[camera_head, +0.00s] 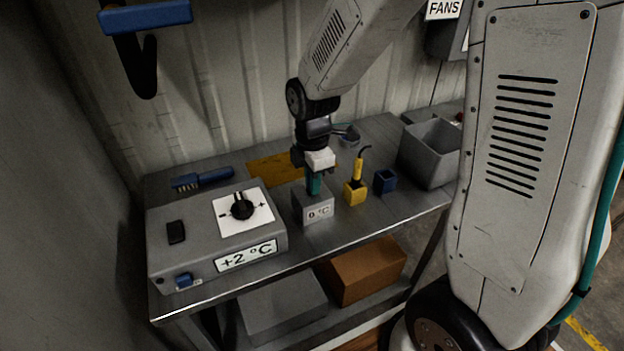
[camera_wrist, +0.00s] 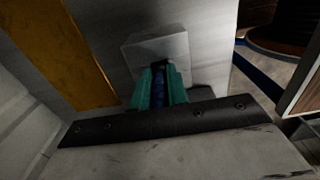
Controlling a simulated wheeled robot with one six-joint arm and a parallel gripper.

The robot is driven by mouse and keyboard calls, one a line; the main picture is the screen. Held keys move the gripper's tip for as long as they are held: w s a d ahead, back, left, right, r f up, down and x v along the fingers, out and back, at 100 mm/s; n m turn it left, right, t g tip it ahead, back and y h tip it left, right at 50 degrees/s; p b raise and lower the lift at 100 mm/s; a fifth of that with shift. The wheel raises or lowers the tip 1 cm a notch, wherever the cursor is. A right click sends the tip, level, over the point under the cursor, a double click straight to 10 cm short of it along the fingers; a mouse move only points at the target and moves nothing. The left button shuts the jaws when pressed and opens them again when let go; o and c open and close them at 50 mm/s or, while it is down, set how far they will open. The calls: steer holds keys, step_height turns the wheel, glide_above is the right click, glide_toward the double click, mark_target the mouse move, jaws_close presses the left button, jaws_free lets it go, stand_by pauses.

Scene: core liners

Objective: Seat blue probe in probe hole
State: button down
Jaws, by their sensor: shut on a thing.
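My gripper (camera_head: 313,185) points down over the grey block labelled 0 °C (camera_head: 317,209). Its teal fingers are shut on the blue probe, which shows as a blue strip (camera_wrist: 158,84) between them in the wrist view. The block (camera_wrist: 180,48) lies just beyond the fingertips there. The fingers hide most of the probe and the top of the block in the head view. The probe hole is not clearly visible, and I cannot tell whether the probe's tip is inside it.
A yellow probe (camera_head: 358,168) stands in a yellow holder (camera_head: 355,194), beside a blue holder (camera_head: 385,181). A grey control box (camera_head: 190,248) reading +2 °C stands left of the block. A brush (camera_head: 203,178) lies behind it. A grey bin (camera_head: 430,151) stands at right.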

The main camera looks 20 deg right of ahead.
steer(key=c, duration=1.4)
jaws_free()
steer(key=shift+f, duration=0.15)
step_height(320, 180, up, 12)
steer(key=shift+r, duration=0.1)
steer(key=shift+s+r, duration=0.3)
steer(key=shift+r, duration=0.05)
steer(key=shift+s+d+r+m+t, duration=0.2)
steer(key=shift+s+d+r+m, duration=0.45)
steer(key=shift+s+m, duration=2.65)
steer(key=shift+s+d+r+m+t, duration=0.25)
steer(key=shift+s+r+m, duration=0.85)
steer(key=shift+s+m, duration=2.2)
steer(key=shift+s+d+r+m+t, duration=0.15)
steer(key=shift+s+d+r+m, duration=0.55)
steer(key=shift+s+m, duration=2.55)
